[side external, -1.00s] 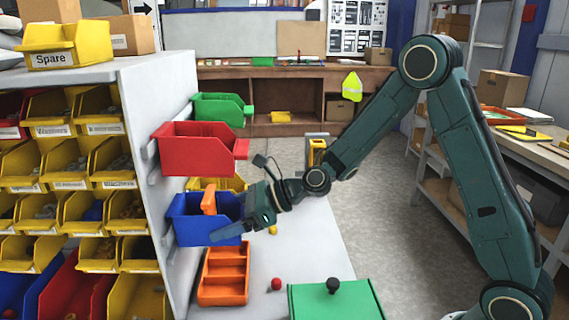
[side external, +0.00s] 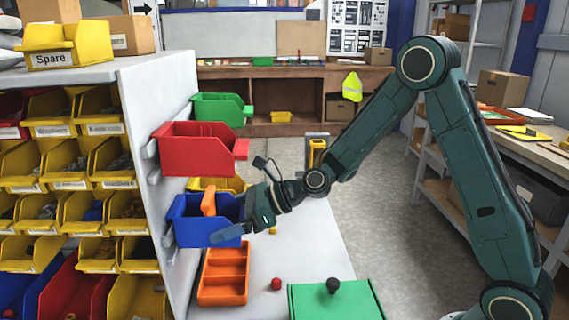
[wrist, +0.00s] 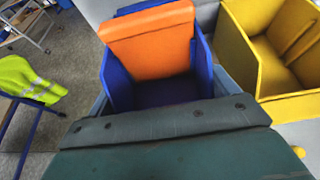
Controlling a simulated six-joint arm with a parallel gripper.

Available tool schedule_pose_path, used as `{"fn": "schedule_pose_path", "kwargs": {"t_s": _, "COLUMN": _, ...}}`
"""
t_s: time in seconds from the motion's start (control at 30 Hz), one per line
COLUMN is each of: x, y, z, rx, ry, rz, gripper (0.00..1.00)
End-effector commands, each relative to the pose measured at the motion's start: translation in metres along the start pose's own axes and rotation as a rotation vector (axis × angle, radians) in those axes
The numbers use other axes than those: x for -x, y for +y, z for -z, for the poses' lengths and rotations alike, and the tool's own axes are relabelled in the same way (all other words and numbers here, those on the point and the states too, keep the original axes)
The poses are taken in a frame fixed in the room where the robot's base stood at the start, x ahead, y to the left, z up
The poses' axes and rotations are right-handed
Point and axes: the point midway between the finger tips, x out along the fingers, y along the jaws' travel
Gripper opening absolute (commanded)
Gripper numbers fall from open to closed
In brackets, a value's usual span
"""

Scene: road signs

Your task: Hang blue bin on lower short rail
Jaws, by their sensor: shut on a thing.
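The blue bin (side external: 193,232) is upright against the white side panel of the shelf unit, at the height of the lower short rail (side external: 168,239). An orange piece (side external: 208,201) stands inside it. My gripper (side external: 232,229) is shut on the bin's right-hand side. In the wrist view the blue bin (wrist: 118,80) is just beyond my gripper, with the orange piece (wrist: 150,42) leaning in it. Most of the rail is hidden behind the bin, so I cannot tell whether the bin's back is hooked on it.
A red bin (side external: 195,155) hangs just above, and a green bin (side external: 220,109) is farther back. A yellow bin (wrist: 262,72) is close beside the blue one. Below are an orange tray (side external: 224,273), a red ball (side external: 276,284) and a green box (side external: 335,303).

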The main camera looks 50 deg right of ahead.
Motion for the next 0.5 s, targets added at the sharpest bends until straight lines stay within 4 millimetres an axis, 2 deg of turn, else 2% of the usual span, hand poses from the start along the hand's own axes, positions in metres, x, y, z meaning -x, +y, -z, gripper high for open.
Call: {"fn": "schedule_pose_path", "kwargs": {"t_s": 0.5, "x": -0.0036, "y": -0.0002, "z": 0.0083, "rx": -0.001, "ry": -0.001, "rz": 0.001, "gripper": 0.62}}
